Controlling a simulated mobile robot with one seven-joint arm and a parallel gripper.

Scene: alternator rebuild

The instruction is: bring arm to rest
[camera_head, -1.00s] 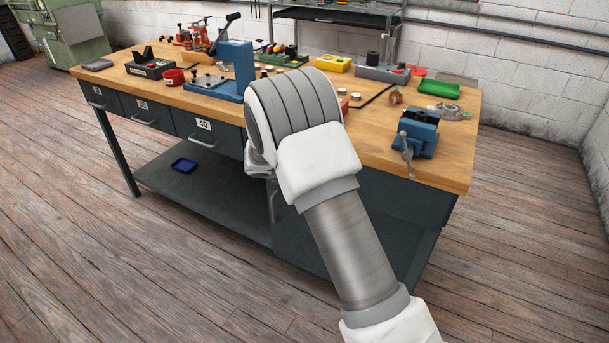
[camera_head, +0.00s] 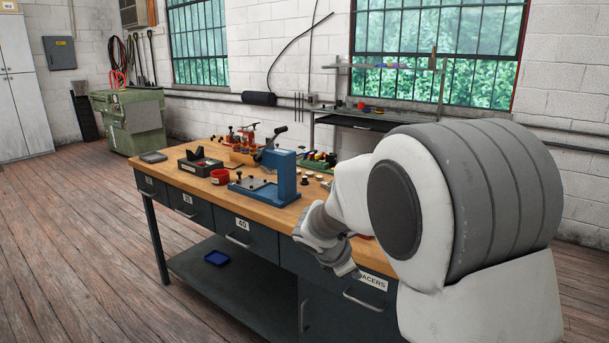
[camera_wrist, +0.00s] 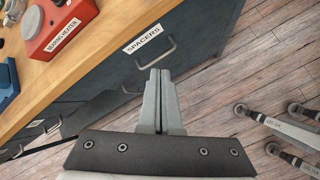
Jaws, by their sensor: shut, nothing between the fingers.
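My gripper (camera_wrist: 159,74) is shut and empty in the wrist view, with its two grey fingers side by side. It points at the front of the workbench (camera_wrist: 112,48), near a drawer labelled SPACERS (camera_wrist: 150,55). In the head view, my pale arm bends in the right half. Its wrist hangs in front of the bench's front edge, and the gripper (camera_head: 346,269) shows small near the drawer fronts. My arm hides the right part of the bench top.
A red bearing heater (camera_wrist: 62,22) stands near the bench edge. A blue tray (camera_head: 217,258) lies on the lower shelf. The floor at left (camera_head: 80,240) is clear.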

